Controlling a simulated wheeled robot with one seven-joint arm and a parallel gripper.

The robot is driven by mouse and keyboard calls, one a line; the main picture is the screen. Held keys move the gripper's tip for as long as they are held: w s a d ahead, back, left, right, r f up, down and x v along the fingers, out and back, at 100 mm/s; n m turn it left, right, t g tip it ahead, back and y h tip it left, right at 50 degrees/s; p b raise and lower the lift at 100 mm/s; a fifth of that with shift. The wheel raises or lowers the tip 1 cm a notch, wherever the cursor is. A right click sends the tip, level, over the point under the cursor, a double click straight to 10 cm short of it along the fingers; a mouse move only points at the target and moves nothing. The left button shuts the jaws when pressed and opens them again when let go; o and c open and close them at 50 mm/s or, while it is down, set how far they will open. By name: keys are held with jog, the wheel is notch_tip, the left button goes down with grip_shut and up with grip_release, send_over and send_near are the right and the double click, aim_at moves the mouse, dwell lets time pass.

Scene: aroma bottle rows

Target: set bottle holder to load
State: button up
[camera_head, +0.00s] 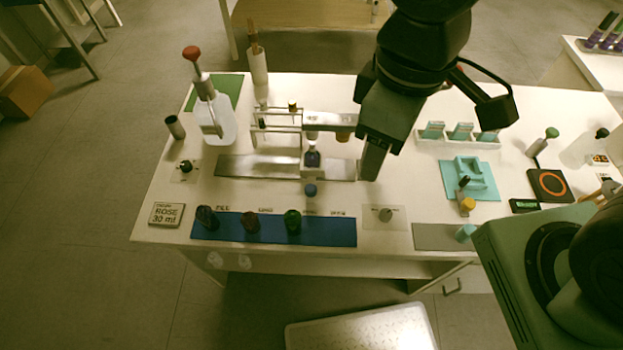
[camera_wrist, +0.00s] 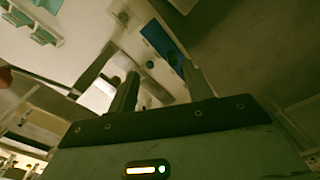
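A metal rail (camera_head: 245,166) lies across the table. On it, a pale holder (camera_head: 308,172) stands with a small dark bottle (camera_head: 312,158) in it, under a white arm-like part (camera_head: 330,121) of the stand. I cannot read any load mark on it. My gripper (camera_head: 371,172) hangs over the table just right of the holder, near the rail's right end, pointing down. In the wrist view, my gripper (camera_wrist: 161,75) has its two fingers apart with nothing seen between them. Whether a finger touches the holder cannot be told.
A blue mat (camera_head: 335,233) with several dark bottles lies along the front edge. A blue cap (camera_head: 310,190) sits before the rail. A knob (camera_head: 385,214) is at front centre. A pump bottle (camera_head: 215,118) stands left; a teal fixture (camera_head: 470,178) stands right.

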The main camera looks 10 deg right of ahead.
aim_at(311, 188)
jog(key=w+a+f+n+b, duration=0.3)
jog(key=w+f+n, duration=0.4)
jog(key=w+a+f+n+b, duration=0.3)
jog(key=w+a+f+n, duration=0.1)
jog(key=w+f+n, duration=0.3)
notch_tip(311, 188, down, 17)
jog(key=shift+d+f+b, duration=0.1)
jog(key=shift+f+b, duration=0.1)
jog(key=shift+b, duration=0.45)
grip_shut()
jog(key=a, duration=0.3)
jog(key=w+a, duration=0.1)
jog(key=a, duration=0.3)
jog(key=w+a, duration=0.1)
jog(key=a, duration=0.3)
grip_release()
